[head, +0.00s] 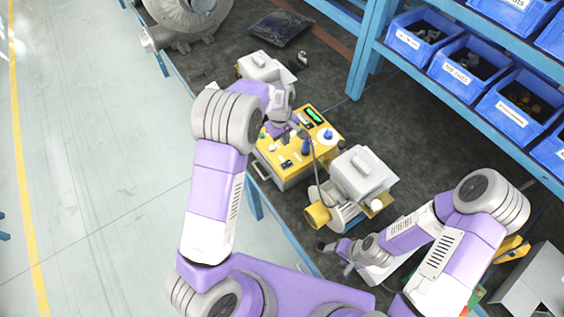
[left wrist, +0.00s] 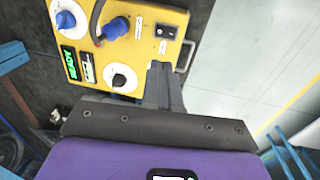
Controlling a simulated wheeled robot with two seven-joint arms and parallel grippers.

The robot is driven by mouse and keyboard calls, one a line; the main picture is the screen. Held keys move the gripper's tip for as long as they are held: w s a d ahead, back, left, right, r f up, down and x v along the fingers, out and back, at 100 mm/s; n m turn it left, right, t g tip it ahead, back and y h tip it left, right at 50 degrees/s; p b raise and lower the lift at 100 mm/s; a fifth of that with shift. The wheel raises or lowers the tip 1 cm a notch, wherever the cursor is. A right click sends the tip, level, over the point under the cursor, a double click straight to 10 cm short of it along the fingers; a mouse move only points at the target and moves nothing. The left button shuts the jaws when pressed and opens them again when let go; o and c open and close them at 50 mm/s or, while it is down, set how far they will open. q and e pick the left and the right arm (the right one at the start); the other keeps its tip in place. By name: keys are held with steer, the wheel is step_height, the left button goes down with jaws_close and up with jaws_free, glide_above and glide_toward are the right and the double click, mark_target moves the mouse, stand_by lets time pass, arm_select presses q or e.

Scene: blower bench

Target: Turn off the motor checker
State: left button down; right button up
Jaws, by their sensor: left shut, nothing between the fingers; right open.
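The motor checker (head: 322,152) is a yellow box with a lit green display, knobs and switches, standing on the dark bench. In the left wrist view its yellow panel (left wrist: 143,50) shows a blue knob (left wrist: 115,28), a black rocker switch (left wrist: 166,31), white dials and a lit display (left wrist: 72,63). My left gripper (head: 275,133) is over the panel in the head view. Its fingers (left wrist: 160,72) are shut and empty, with their tips near the rocker switch; I cannot tell whether they touch the panel. My right gripper (head: 328,246) is open and empty at the bench's front edge, away from the checker.
A grey motor (head: 362,175) with a yellow end stands right of the checker, and a cable runs between them. A large grey blower housing (head: 188,15) is at the back left. A blue shelf with blue bins (head: 468,65) borders the right. Open floor lies left.

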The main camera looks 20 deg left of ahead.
mark_target(288, 163)
arm_select(q)
steer(key=f, duration=0.4)
steer(key=w+f+p, duration=0.1)
steer(key=f, duration=0.4)
steer(key=d+f, duration=0.1)
steer(key=f, duration=0.3)
steer(key=shift+w+f+p, duration=0.2)
steer(key=shift+f+p, duration=0.2)
steer(key=shift+f+b, duration=0.4)
steer(key=shift+b, duration=0.3)
steer(key=shift+d+r, duration=0.1)
steer(key=shift+r, duration=0.05)
steer(key=shift+s, duration=0.15)
